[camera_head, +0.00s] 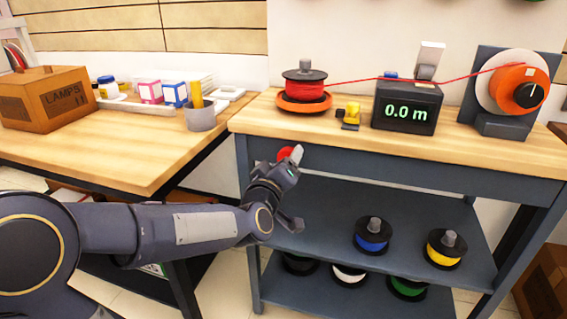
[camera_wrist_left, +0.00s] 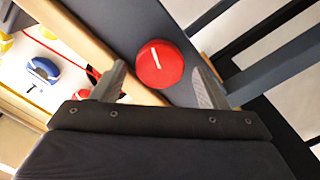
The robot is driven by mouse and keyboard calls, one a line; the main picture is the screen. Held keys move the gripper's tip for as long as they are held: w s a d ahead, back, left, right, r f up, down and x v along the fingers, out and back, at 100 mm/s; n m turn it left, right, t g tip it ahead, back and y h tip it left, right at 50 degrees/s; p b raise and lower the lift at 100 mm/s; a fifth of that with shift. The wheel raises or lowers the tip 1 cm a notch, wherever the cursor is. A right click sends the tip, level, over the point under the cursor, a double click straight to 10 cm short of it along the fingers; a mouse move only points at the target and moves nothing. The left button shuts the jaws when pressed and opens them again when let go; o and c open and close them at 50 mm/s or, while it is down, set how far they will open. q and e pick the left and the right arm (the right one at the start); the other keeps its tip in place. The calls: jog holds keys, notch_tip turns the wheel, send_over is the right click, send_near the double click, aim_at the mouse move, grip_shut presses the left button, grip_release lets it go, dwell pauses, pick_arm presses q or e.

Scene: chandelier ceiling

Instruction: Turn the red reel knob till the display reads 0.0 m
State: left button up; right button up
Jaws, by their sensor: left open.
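The red knob (camera_head: 284,153) is on the dark front rail of the right workbench. In the head view it is partly hidden behind my left gripper (camera_head: 297,189). In the left wrist view the knob (camera_wrist_left: 160,64) is a round red disc with a white pointer line, seen between my two open fingers. The fingers are not closed on it, and I cannot tell how far ahead of them it is. The display box (camera_head: 407,106) on the bench reads 0.0 m in green. The red reel (camera_head: 304,86) sits on an orange turntable. My right gripper is not in view.
A red line runs from the reel over the display box to an orange wheel (camera_head: 520,88). A yellow object (camera_head: 351,113) lies between reel and display. Spare spools, including a blue one (camera_head: 371,236), stand on lower shelves. A LAMPS box (camera_head: 48,97) is on the left table.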

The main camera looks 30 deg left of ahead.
pick_arm(q)
jog(key=p+v, duration=0.1)
jog(key=v, duration=0.6)
jog(key=shift+s, duration=0.35)
jog(key=s+d+f+m+g+h, duration=0.3)
jog(key=s+f+g, duration=0.1)
jog(key=s, duration=0.3)
jog(key=s+d+f+m+g+h, duration=0.2)
jog(key=s+d+f+m+g, duration=0.15)
jog(key=s, duration=0.25)
jog(key=s+d+f+m+g+h, duration=0.3)
jog(key=s+f+g, duration=0.15)
jog(key=s, duration=0.25)
notch_tip(320, 180, up, 32)
jog(key=p, duration=3.3)
jog(key=shift+s+d+f+m, duration=0.1)
jog(key=shift+m, duration=0.15)
